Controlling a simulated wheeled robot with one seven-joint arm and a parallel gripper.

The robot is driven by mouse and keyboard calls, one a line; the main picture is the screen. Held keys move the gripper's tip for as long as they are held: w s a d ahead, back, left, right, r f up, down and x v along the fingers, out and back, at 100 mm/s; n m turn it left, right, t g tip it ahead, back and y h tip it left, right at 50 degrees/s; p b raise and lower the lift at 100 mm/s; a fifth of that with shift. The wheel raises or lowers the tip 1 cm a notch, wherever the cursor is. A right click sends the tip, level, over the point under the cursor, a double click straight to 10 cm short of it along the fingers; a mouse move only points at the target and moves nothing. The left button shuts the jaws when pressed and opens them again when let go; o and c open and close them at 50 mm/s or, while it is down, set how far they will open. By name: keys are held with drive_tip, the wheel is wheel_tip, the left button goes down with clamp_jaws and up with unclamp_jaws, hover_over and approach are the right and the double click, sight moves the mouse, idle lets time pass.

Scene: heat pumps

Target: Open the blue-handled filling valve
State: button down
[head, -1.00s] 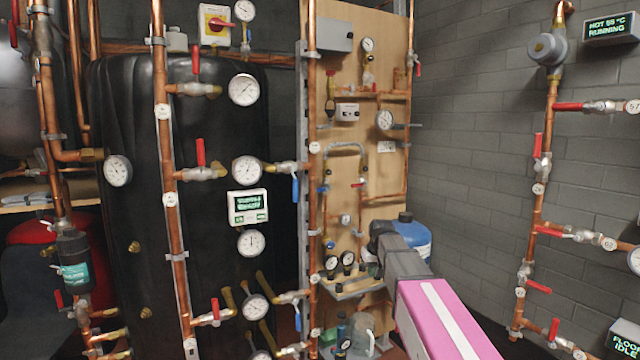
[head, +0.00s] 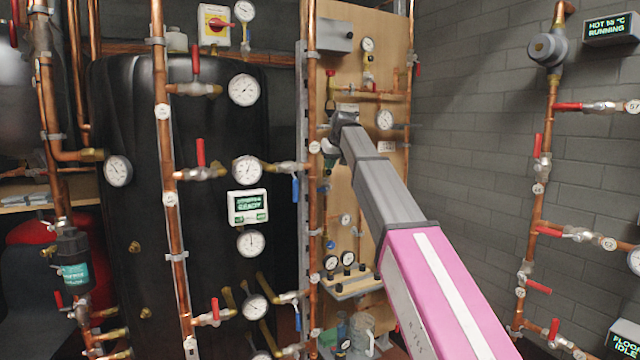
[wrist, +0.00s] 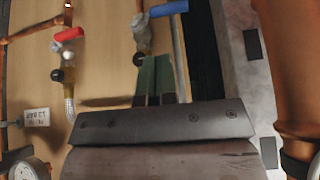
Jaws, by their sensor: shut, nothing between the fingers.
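In the wrist view, a valve with a blue handle (wrist: 168,7) is on the wooden board, at the top edge of the picture. A grey metal body (wrist: 142,35) sits below the handle's left end. My gripper (wrist: 156,68) has green fingers, shut and empty, pointing towards the blue handle with a small gap in the picture. A dark round knob (wrist: 138,58) shows just left of the fingertips; I cannot tell whether they touch it. In the head view, my arm covers part of the board (head: 380,60) around this valve.
A red-handled valve (wrist: 68,35) with a braided hose is left of my fingers in the wrist view. A thick copper pipe (wrist: 285,60) stands close on the right. A gauge (wrist: 30,168) is at lower left. Other blue handles (head: 295,189) hang by the tank.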

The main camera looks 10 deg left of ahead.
drive_tip(key=r, duration=0.1)
drive_tip(key=a+r, duration=0.1)
drive_tip(key=r, duration=0.2)
drive_tip(key=shift+a+r, duration=0.15)
drive_tip(key=shift+a, duration=0.15)
hover_over(320, 190)
drive_tip(key=f, duration=0.8)
drive_tip(key=shift+w+a+f, duration=0.15)
drive_tip(key=shift+w+a, duration=0.05)
drive_tip(key=shift+w, duration=0.2)
drive_tip(key=shift+s+d+f, duration=0.1)
drive_tip(key=shift+s+f, duration=0.05)
drive_tip(key=shift+f, duration=0.45)
drive_tip(key=shift+s+d+f, duration=0.1)
drive_tip(key=shift+s+f, duration=0.05)
drive_tip(key=shift+f, duration=1.25)
drive_tip(key=shift+s, duration=0.1)
